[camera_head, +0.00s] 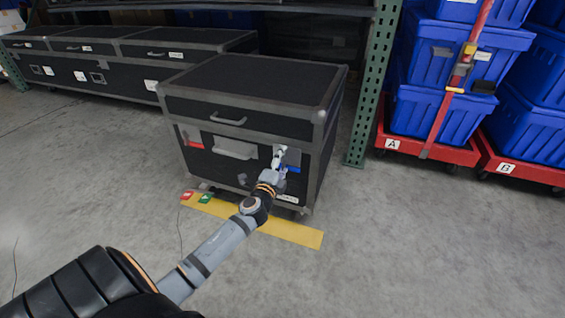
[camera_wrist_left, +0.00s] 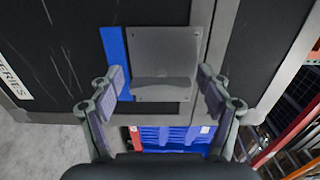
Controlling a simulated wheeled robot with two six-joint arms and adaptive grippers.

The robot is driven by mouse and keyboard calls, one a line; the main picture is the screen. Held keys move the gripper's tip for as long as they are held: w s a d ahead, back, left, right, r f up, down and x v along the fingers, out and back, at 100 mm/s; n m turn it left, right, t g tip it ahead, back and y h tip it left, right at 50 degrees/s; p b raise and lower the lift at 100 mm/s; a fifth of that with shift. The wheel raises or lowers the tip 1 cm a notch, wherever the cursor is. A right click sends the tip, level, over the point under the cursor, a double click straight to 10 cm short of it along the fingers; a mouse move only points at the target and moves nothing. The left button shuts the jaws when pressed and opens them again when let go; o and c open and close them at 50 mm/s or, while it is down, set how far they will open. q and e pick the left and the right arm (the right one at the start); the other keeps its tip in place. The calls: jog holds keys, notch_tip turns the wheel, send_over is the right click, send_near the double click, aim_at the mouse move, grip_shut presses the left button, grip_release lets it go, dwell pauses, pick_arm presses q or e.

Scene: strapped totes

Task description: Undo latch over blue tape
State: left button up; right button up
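The black case (camera_head: 240,108) with grey edges stands on the floor in the head view. Its right latch (camera_head: 287,156) has blue tape (camera_head: 291,169) beneath it. My left gripper (camera_head: 279,158) is at this latch and partly covers it. In the left wrist view the grey latch plate (camera_wrist_left: 166,52) with its projecting lip lies ahead, the blue tape (camera_wrist_left: 115,58) along its left side. The left gripper (camera_wrist_left: 164,86) is open, its fingers apart on either side of the latch lip; contact cannot be told. My right gripper is not in view.
Red tape (camera_head: 194,146) marks the case's left latch. A handle plate (camera_head: 235,148) sits between the latches. Yellow floor tape (camera_head: 290,229) with red and green tags lies in front. Strapped blue totes (camera_head: 427,110) on a red dolly stand right, beyond a green post (camera_head: 373,85). Floor in front is clear.

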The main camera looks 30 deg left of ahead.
pick_arm(q)
jog(key=v, duration=1.2)
dwell(0.3)
